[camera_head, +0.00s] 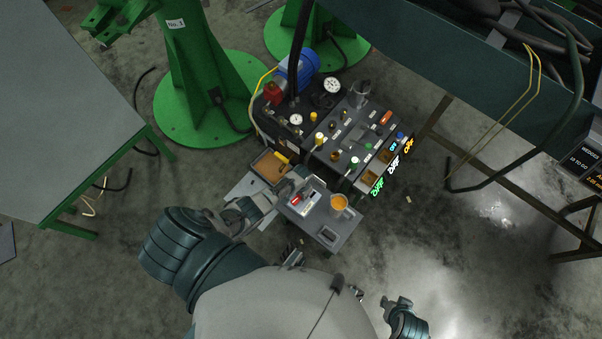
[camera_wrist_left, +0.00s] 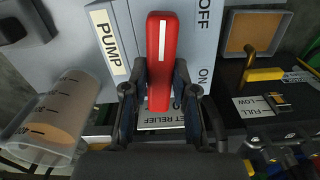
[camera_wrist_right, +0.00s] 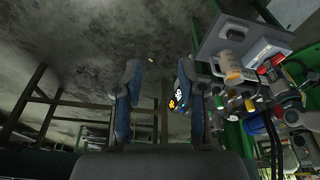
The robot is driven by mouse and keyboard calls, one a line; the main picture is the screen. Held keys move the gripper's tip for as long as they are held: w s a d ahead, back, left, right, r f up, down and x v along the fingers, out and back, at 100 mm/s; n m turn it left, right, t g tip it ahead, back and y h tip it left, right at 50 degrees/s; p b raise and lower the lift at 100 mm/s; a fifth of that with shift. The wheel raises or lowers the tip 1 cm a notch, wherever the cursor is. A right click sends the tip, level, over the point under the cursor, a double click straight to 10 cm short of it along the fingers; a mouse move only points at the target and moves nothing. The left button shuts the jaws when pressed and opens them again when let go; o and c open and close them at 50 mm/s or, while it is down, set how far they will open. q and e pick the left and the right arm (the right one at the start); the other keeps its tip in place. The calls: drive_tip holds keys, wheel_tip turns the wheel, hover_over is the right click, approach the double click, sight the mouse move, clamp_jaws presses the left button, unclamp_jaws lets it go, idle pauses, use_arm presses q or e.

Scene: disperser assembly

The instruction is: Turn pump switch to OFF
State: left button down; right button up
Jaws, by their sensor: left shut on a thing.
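The red pump switch (camera_wrist_left: 162,45) with a white stripe sits on a pale grey panel (camera_wrist_left: 115,55). In the left wrist view it runs straight up and down, its striped upper end beside the OFF label (camera_wrist_left: 204,14). The ON label (camera_wrist_left: 204,78) is lower right, the PUMP label (camera_wrist_left: 108,42) left. My left gripper (camera_wrist_left: 160,85) is shut on the switch's lower part, one finger on each side. In the head view the switch (camera_head: 296,200) is small beside my left gripper (camera_head: 277,196). My right gripper (camera_wrist_right: 158,95) is open and empty, away from the panel; it also shows in the head view (camera_head: 396,304).
A measuring cup with orange liquid (camera_head: 339,203) stands close to the switch; it also shows in the left wrist view (camera_wrist_left: 58,118). A control box (camera_head: 350,135) with knobs and gauges is behind. A grey table (camera_head: 65,110) is left. Floor around my right gripper is clear.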

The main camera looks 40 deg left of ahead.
use_arm(q)
drive_tip(key=shift+n, duration=0.5)
drive_tip(key=shift+s+a+n, duration=0.1)
drive_tip(key=shift+n, duration=0.3)
use_arm(e)
drive_tip(key=shift+s+d+f+g, duration=0.15)
drive_tip(key=shift+s+f+g, duration=0.15)
drive_tip(key=shift+s, duration=0.15)
drive_tip(key=shift+f, duration=0.1)
use_arm(q)
drive_tip(key=c, duration=0.9)
unclamp_jaws()
